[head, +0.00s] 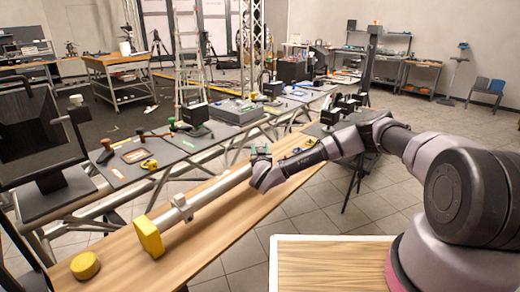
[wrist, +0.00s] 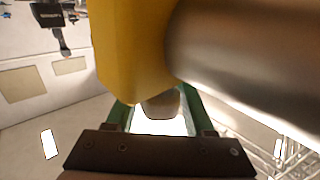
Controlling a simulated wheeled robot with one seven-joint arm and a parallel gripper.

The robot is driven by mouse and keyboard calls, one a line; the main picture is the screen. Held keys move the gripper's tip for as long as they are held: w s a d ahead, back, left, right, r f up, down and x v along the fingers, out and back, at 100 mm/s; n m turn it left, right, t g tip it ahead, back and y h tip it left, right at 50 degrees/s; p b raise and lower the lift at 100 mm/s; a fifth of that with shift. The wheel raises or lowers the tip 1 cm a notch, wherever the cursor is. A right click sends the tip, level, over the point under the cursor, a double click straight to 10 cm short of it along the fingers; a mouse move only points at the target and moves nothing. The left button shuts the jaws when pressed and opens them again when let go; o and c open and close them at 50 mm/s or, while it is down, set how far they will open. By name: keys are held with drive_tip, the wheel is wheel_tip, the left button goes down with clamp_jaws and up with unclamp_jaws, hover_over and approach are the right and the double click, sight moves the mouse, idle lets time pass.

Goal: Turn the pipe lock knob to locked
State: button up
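A grey metal pipe (head: 215,192) lies along the wooden table, with a yellow block (head: 149,236) at its near end. My gripper (head: 261,152) is at the pipe's far end, its green fingers pointing up, and it hides that end in the head view. In the wrist view, a yellow body (wrist: 130,45) and a grey metal cylinder (wrist: 245,55) fill the top. A small grey-brown knob-like part (wrist: 162,104) sits below the yellow body, between the green fingers of my gripper (wrist: 160,108). The fingers look apart, with narrow gaps beside this part. Their tips are partly hidden, and contact is unclear.
A round yellow disc (head: 85,265) lies on the table's near end. A metal bracket (head: 184,208) stands on the pipe. Behind is a long bench with grey mats (head: 125,170), tools and dark boxes. A dark monitor-like panel (head: 38,130) stands at left. The tabletop right of the pipe is clear.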

drive_tip(key=shift+o, duration=0.9)
drive_tip(key=shift+s, duration=0.2)
drive_tip(key=s+d, duration=0.1)
drive_tip(key=s, duration=0.9)
drive_tip(key=shift+s, duration=0.2)
